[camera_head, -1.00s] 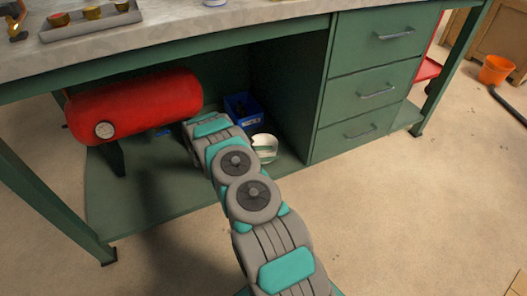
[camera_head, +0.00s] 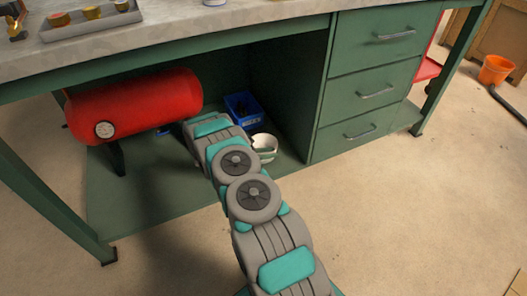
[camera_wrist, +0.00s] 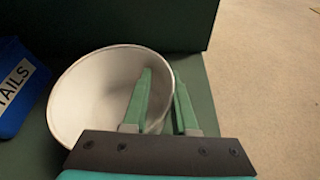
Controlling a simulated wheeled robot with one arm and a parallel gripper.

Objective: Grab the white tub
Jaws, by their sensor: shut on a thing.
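The white tub (camera_wrist: 95,95) is round and open at the top, and it fills the middle left of the wrist view. My gripper (camera_wrist: 163,82) has one green finger inside the tub and the other outside its right wall, shut on that wall. In the head view the tub (camera_head: 265,142) shows on the lower shelf area under the bench, right of my arm and partly hidden by it. My gripper is hidden behind my arm in that view. Whether the tub touches the shelf is unclear.
A blue bin (camera_head: 243,107) stands behind the tub; its label ends in "AILS" in the wrist view. A red tank (camera_head: 135,105) lies to the left. The green drawer cabinet (camera_head: 365,95) closes off the right side. The bench top is above.

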